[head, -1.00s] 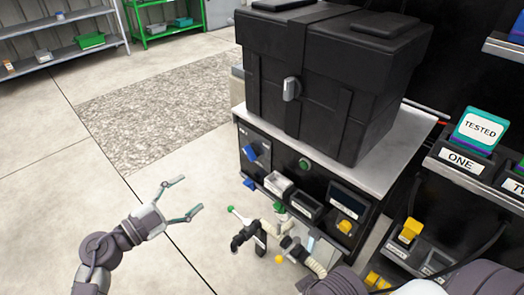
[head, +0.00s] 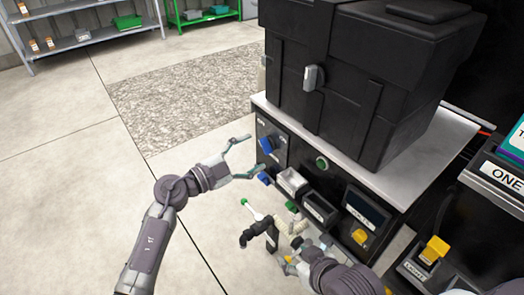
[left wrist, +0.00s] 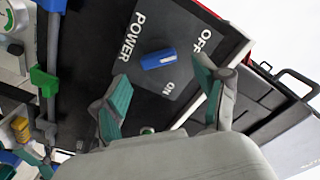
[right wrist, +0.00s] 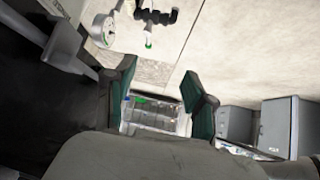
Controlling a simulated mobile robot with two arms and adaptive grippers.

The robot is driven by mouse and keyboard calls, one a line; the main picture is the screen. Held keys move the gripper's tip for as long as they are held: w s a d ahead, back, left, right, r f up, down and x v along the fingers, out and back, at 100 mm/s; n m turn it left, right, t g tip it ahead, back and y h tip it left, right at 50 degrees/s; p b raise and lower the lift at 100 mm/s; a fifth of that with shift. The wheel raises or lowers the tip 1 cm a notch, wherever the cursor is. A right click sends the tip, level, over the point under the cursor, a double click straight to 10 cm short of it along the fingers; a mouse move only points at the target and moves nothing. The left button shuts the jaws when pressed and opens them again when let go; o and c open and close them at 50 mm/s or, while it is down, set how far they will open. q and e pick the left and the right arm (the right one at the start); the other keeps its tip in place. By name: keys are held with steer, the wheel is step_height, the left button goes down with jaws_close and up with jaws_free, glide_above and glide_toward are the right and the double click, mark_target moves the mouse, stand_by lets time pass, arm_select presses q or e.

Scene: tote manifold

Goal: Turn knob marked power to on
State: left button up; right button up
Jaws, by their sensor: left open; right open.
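The blue power knob (head: 266,144) is on the dark front panel (head: 272,130) of the cabinet under the black case. The left wrist view shows the knob (left wrist: 158,59) between the labels POWER, OFF and ON; its long side lies nearly level in that picture, and I cannot tell which label it points to. My left gripper (head: 256,153) is open just in front of this panel. Its fingers (left wrist: 155,98) appear below the knob and do not grip it. My right gripper (head: 288,260) is low at the cabinet's front; the right wrist view shows it open and empty (right wrist: 160,82).
A black case (head: 350,80) stands on the cabinet top. A green button (head: 322,163), small bins (head: 292,180) and a yellow knob (head: 360,237) are right of the power panel. A pipe assembly (head: 265,230) is below. Open floor lies left.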

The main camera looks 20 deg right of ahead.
mark_target(263, 147)
arm_select(q)
steer(key=x, duration=0.3)
steer(key=shift+b, duration=0.4)
steer(key=shift+w+d, duration=0.15)
steer(key=shift+d, duration=0.25)
arm_select(e)
steer(key=w+r+t, duration=0.1)
steer(key=w+a+r+t, duration=0.1)
steer(key=w+r+t, duration=0.1)
steer(key=w+r, duration=0.1)
steer(key=shift+w+a+y, duration=0.1)
steer(key=shift+a+y, duration=0.25)
steer(key=shift+y, duration=0.05)
arm_select(q)
steer(key=shift+c, duration=0.3)
steer(key=c, duration=1.1)
arm_select(e)
steer(key=shift+f, duration=0.1)
